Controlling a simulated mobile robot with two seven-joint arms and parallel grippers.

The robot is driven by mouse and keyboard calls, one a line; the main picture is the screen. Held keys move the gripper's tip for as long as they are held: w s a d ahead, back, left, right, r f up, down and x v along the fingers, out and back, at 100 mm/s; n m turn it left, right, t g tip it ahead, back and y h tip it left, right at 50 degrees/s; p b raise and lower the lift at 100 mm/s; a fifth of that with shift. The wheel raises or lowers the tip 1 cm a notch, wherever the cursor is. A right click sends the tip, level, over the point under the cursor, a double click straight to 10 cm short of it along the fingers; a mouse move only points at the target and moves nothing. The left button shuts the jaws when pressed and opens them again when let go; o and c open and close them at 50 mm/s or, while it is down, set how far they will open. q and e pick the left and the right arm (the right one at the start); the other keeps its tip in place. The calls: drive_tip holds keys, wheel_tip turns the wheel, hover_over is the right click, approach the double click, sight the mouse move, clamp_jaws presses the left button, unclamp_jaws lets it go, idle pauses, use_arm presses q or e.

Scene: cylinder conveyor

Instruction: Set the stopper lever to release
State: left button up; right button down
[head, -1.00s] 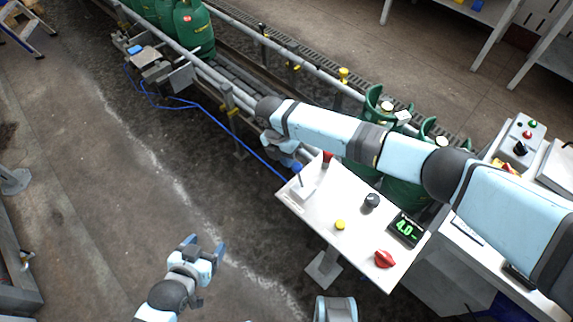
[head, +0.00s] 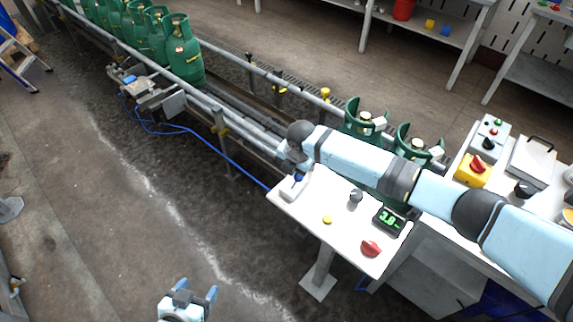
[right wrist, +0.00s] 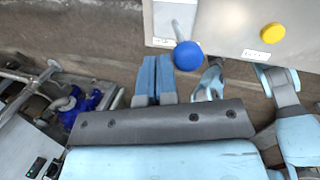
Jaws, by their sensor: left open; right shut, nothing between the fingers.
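The stopper lever shows in the right wrist view as a short metal stalk with a blue ball knob (right wrist: 187,55), leaning out over the edge of a white panel (right wrist: 225,30). In the head view the blue knob (head: 298,178) shows at the left corner of the panel (head: 335,228). My right gripper (right wrist: 154,60) is shut and empty; its blue fingers are just left of the knob, and I cannot tell whether they touch it. In the head view that gripper is mostly hidden by its arm. My left gripper (head: 193,290) is open and empty, low over the floor.
The panel also carries a yellow button (head: 327,220), a black knob (head: 356,195), a display (head: 390,219) reading about 3.8 and a red knob (head: 370,248). Green gas cylinders (head: 183,50) stand on the conveyor (head: 205,98) behind. The floor at left is mostly clear.

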drive_tip(key=shift+s+d+p, duration=0.3)
drive_tip(key=shift+s+d, duration=0.05)
drive_tip(key=shift+d, duration=0.05)
drive_tip(key=shift+s+d, duration=0.1)
drive_tip(key=shift+s, duration=0.05)
use_arm(q)
drive_tip(key=shift+w+a+r, duration=0.1)
drive_tip(key=shift+a+r, duration=0.05)
drive_tip(key=shift+r, duration=0.25)
drive_tip(key=shift+w+a+r, duration=0.1)
drive_tip(key=shift+a+r, duration=0.05)
drive_tip(key=shift+r, duration=0.25)
use_arm(e)
drive_tip(key=shift+s+f, duration=0.1)
use_arm(q)
drive_tip(key=shift+s+d+f, duration=0.15)
use_arm(e)
drive_tip(key=shift+s+d+f, duration=0.1)
drive_tip(key=shift+f, duration=0.05)
